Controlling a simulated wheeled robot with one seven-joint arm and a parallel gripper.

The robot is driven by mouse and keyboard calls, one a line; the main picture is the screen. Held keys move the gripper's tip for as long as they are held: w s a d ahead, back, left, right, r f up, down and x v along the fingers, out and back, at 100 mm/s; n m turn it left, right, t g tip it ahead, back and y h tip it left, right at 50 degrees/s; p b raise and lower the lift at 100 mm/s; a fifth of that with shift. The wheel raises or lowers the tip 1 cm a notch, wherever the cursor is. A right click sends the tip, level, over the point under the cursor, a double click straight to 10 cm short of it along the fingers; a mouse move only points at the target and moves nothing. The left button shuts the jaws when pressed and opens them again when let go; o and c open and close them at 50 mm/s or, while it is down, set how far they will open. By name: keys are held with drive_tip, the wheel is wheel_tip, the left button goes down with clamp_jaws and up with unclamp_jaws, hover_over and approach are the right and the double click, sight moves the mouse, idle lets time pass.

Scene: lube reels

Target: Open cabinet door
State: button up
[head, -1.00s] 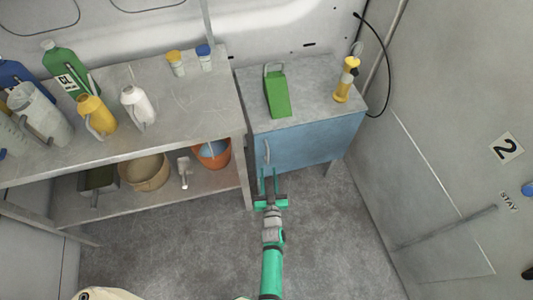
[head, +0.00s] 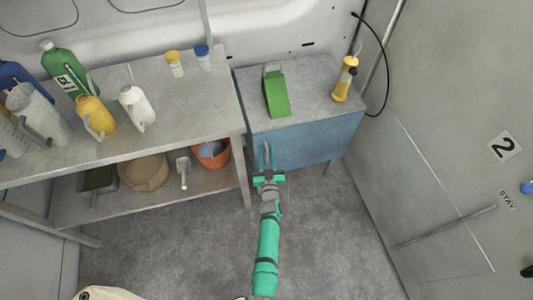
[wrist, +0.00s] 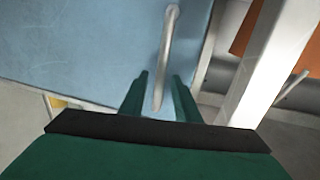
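A blue cabinet (head: 315,142) with a grey top stands against the back wall, and its door is shut. A pale vertical handle (wrist: 166,60) is on the door near its left edge in the head view. The handle also shows in the head view (head: 267,149), partly overlapped by my fingers. My green gripper (head: 266,155) is in front of the door at the handle. In the wrist view my gripper (wrist: 160,85) has its fingers apart, one on each side of the handle's lower end. A gap shows between the handle and both fingers.
A green canister (head: 276,93) and a yellow bottle (head: 345,80) stand on the cabinet top. A metal shelf table (head: 190,105) with several jugs and bottles is close on the left, its leg beside the cabinet. The floor in front (head: 330,240) is clear.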

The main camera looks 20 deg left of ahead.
clamp_jaws()
drive_tip(key=shift+s+d, duration=0.1)
